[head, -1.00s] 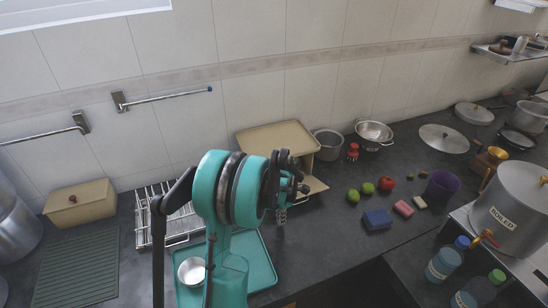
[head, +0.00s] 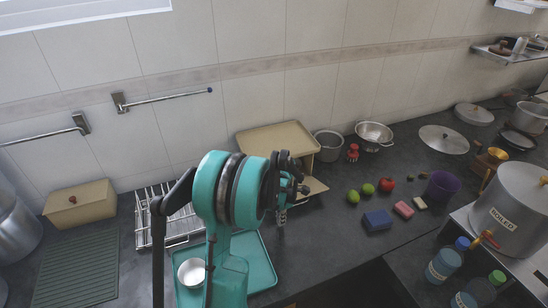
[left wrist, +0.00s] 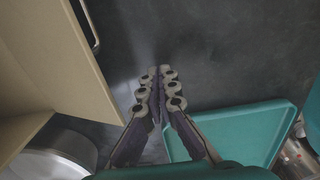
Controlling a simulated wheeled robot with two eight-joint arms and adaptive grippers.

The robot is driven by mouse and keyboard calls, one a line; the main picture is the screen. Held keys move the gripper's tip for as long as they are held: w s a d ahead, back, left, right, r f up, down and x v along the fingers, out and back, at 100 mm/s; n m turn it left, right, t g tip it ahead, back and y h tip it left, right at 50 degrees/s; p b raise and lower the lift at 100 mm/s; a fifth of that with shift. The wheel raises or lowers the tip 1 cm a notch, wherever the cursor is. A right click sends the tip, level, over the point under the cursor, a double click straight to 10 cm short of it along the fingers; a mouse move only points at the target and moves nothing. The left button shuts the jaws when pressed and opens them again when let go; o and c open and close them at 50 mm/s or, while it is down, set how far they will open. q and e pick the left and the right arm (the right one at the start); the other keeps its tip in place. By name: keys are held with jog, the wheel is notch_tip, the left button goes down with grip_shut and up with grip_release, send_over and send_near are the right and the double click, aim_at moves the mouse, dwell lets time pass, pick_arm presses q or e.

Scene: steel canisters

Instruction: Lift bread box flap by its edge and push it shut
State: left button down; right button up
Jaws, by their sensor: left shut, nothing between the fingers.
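The beige bread box (head: 275,138) stands against the back wall, behind my left gripper. Its flap (head: 314,187) hangs lowered at the front, partly hidden by my arm. In the left wrist view the flap (left wrist: 55,60) fills the upper left, with a metal handle (left wrist: 88,22) along its edge. My left gripper (head: 281,228) points down in front of the box. In the left wrist view the gripper (left wrist: 160,72) is shut and empty, to the right of the flap and apart from it. My right gripper is out of view.
A teal tray (head: 262,268) with a metal bowl (head: 191,271) lies below my left arm. A dish rack (head: 142,220) stands left. A steel pot (head: 328,143) is beside the box. Limes, sponges and a purple cup (head: 441,186) are to the right.

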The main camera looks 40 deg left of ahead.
pick_arm(q)
jog(key=shift+f, duration=0.15)
jog(key=shift+f+b, duration=0.8)
jog(key=shift+w+a, duration=0.1)
jog(key=shift+a, duration=0.1)
jog(key=shift+w+a+r, duration=0.15)
jog(key=shift+w+a, duration=0.2)
jog(key=shift+a, duration=0.25)
jog(key=shift+w+a+r, duration=0.15)
jog(key=shift+w+a, duration=0.15)
jog(key=shift+a, duration=0.3)
jog(key=shift+a+r, duration=0.1)
jog(key=shift+r, duration=0.05)
jog(key=shift+a+r, duration=0.1)
jog(key=shift+a, duration=0.05)
